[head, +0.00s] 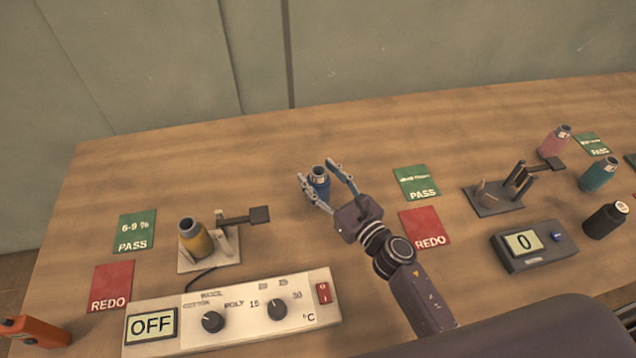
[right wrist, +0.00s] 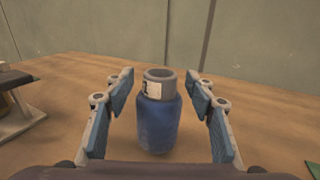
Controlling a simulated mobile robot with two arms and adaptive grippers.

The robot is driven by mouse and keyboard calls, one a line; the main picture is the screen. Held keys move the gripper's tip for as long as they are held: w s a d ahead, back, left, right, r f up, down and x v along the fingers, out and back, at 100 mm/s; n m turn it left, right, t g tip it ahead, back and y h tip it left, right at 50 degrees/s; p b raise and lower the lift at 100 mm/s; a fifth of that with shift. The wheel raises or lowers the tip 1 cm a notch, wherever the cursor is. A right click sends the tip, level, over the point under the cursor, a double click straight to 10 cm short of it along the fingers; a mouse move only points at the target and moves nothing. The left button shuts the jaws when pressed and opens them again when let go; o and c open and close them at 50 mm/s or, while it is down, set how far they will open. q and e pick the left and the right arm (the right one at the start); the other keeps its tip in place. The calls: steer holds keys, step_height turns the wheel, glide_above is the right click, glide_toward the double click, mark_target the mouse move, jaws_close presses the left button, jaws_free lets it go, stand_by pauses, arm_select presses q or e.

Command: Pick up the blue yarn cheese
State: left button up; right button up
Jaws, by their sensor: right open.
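The blue yarn cheese (head: 319,180) stands upright on the wooden table, a blue yarn body with a grey tube top. It also shows in the right wrist view (right wrist: 158,125), centred between the fingers. My right gripper (head: 328,181) is open, with one finger on each side of the blue yarn cheese. In the right wrist view its fingers (right wrist: 163,98) show gaps to the yarn on both sides. My left gripper is not in view.
A yellow yarn cheese (head: 195,240) sits on a stand to the left, behind a control box (head: 235,310) reading OFF. Green PASS (head: 417,183) and red REDO (head: 425,229) cards lie right of the gripper.

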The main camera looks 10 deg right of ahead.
steer(key=shift+w+a, duration=0.15)
steer(key=shift+w, duration=0.2)
steer(key=shift+c, duration=0.3)
steer(key=c, duration=0.7)
jaws_close()
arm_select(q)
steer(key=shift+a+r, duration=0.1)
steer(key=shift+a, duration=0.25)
arm_select(e)
steer(key=shift+r, duration=0.1)
